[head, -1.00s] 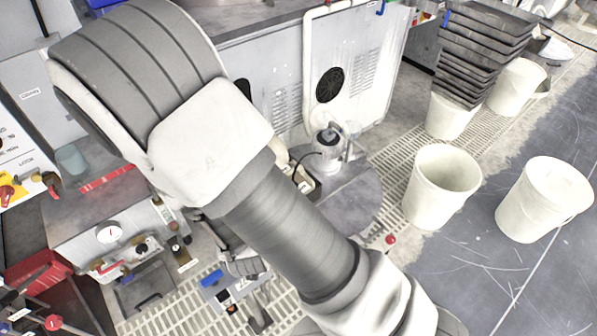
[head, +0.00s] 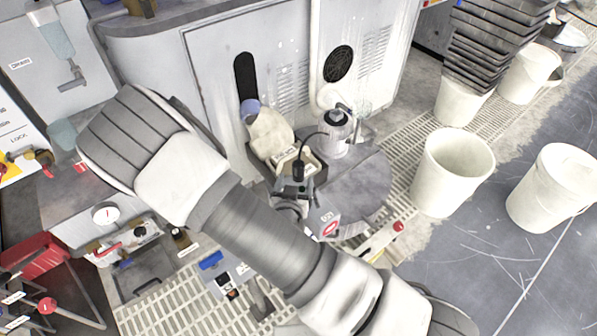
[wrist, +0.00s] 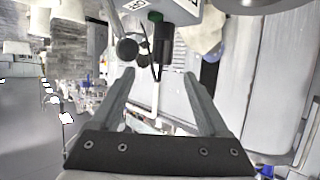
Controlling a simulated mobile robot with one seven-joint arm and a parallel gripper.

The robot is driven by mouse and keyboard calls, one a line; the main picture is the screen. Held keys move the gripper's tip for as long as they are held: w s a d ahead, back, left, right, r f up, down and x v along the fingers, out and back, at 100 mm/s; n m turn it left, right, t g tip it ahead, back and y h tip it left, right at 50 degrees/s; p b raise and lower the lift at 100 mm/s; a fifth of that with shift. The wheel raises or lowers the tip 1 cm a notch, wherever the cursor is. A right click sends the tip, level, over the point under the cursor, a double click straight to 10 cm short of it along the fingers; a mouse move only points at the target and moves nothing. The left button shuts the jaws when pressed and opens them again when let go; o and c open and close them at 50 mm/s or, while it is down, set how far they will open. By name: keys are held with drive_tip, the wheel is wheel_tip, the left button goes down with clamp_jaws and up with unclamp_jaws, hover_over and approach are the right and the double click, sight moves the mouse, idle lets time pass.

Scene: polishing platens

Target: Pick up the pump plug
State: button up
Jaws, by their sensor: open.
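The pump plug (head: 299,170) is black and stands upright in a small box (head: 316,166) on the round grey platform. A thin black cable arcs from it to the grey pump (head: 337,128). In the wrist view the dark plug (wrist: 164,44) shows against a pale box marked OFF (wrist: 180,8), beside a green part. My gripper (wrist: 158,78) is open and empty, its two fingers spread below the plug in that picture. The plug appears ahead of the fingertips, not between them. In the head view my arm hides most of the gripper.
White buckets (head: 452,172) and stacked black trays (head: 492,45) stand at the right. A large white machine cabinet (head: 222,70) rises behind the platform (head: 362,190). A valve bench with a gauge (head: 105,214) and a red bin (head: 38,255) are at the left.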

sight(298, 170)
drive_tip(key=x, duration=0.3)
drive_tip(key=shift+w+d+f, duration=0.1)
drive_tip(key=shift+w+f, duration=0.1)
drive_tip(key=shift+w, duration=0.1)
drive_tip(key=shift+a+f+b+x, duration=0.15)
drive_tip(key=shift+b+x, duration=0.45)
drive_tip(key=shift+x, duration=0.75)
drive_tip(key=shift+a+f+b+x, duration=0.15)
drive_tip(key=shift+b+x, duration=0.45)
drive_tip(key=shift+x, duration=0.8)
drive_tip(key=shift+s+d, duration=0.1)
clamp_jaws()
